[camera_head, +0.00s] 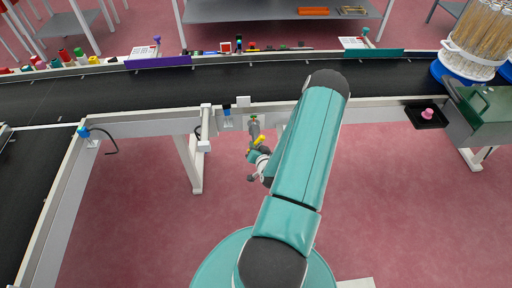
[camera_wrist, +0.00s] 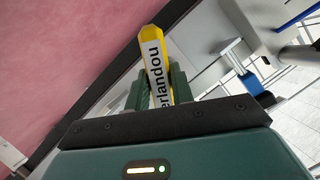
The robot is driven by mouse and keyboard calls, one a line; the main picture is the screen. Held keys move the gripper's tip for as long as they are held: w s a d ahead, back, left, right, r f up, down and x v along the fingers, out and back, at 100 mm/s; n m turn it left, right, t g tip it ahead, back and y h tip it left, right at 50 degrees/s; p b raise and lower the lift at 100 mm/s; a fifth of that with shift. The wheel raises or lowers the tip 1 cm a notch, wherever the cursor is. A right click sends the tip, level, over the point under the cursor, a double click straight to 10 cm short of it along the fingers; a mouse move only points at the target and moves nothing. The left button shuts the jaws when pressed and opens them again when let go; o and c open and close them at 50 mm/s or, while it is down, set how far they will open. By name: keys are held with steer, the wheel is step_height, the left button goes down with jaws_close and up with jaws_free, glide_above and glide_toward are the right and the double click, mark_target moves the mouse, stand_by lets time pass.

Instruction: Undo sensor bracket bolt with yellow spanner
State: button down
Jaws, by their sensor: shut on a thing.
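The yellow spanner (camera_wrist: 153,55) stands between the two dark green fingers of my gripper (camera_wrist: 162,90) in the wrist view. Dark lettering ending in "erlandou" runs along its handle; its working end is not clear to see. In the head view my gripper (camera_head: 256,153) is small, at the near side of the conveyor frame, with a bit of yellow at it. A small blue-topped fitting (camera_head: 227,109) sits on the frame to the left. I cannot make out the bracket bolt.
The dark conveyor belt (camera_head: 200,88) runs across behind the frame, and another belt is at the left. A black tray (camera_head: 427,115) with a pink object is at the right. A holder of wheat ears (camera_head: 474,42) stands at the far right. The pink floor is clear in front.

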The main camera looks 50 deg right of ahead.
steer(key=shift+w+d, duration=0.4)
steer(key=shift+d, duration=0.05)
steer(key=shift+w+d, duration=0.2)
steer(key=shift+d, duration=0.05)
steer(key=shift+w+d, duration=0.2)
stand_by(0.5)
steer(key=shift+w+n+g, duration=0.1)
steer(key=shift+n+g, duration=0.4)
steer(key=shift+n, duration=0.2)
steer(key=shift+h, duration=0.3)
